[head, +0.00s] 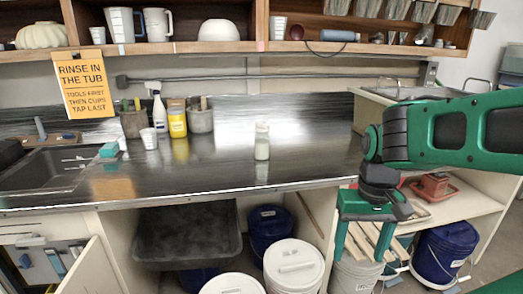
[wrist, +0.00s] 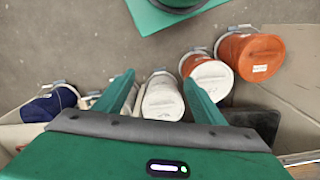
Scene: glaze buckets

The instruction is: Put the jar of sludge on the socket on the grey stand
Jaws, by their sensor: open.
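A small clear jar (head: 262,142) with a pale lid and pale contents stands upright on the dark metal counter, right of the middle in the head view. It is probably the jar of sludge. My gripper (head: 365,236) hangs in front of the counter at the right, lower than the jar and apart from it. Its green fingers are spread with nothing between them, pointing down. In the wrist view the open fingers (wrist: 160,82) reach over buckets below. I cannot make out the grey stand or its socket in either view.
The counter (head: 310,160) is clear around the jar. Left of it stand a spray bottle (head: 158,108), a yellow container (head: 177,122) and tool pots. A sink (head: 50,165) is at the far left. White buckets (head: 293,262) and a blue bucket (head: 445,250) stand below.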

